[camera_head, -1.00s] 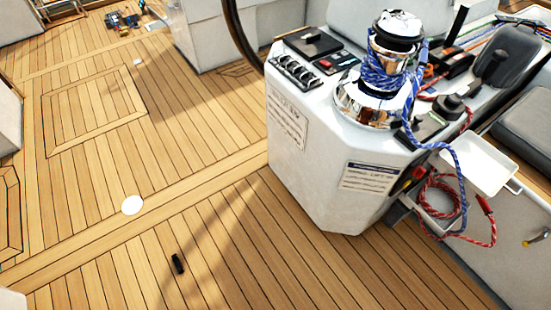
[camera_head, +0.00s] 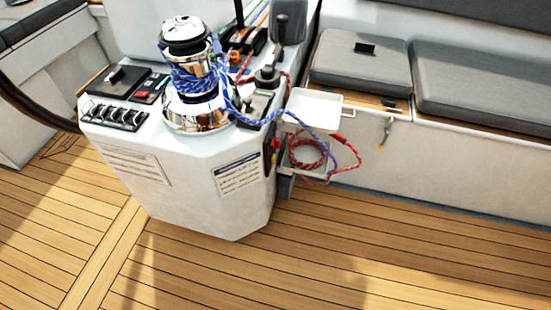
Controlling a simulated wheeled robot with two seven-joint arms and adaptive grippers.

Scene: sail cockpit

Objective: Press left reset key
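A white console (camera_head: 205,190) stands left of the picture's middle. On its top left is a row of several dark switches with light levers (camera_head: 114,116). Behind them is a small dark panel with a red key or button (camera_head: 149,92), next to a black box (camera_head: 115,78). I cannot tell which of these is the left reset key. Neither of my grippers is in view.
A chrome winch (camera_head: 193,75) wrapped in blue rope stands on the console. A white tray (camera_head: 315,108) and coiled red rope (camera_head: 307,153) are at its right side. Grey bench cushions (camera_head: 360,63) lie beyond. A dark wheel rim (camera_head: 35,108) is at left. The teak deck (camera_head: 330,255) in front is clear.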

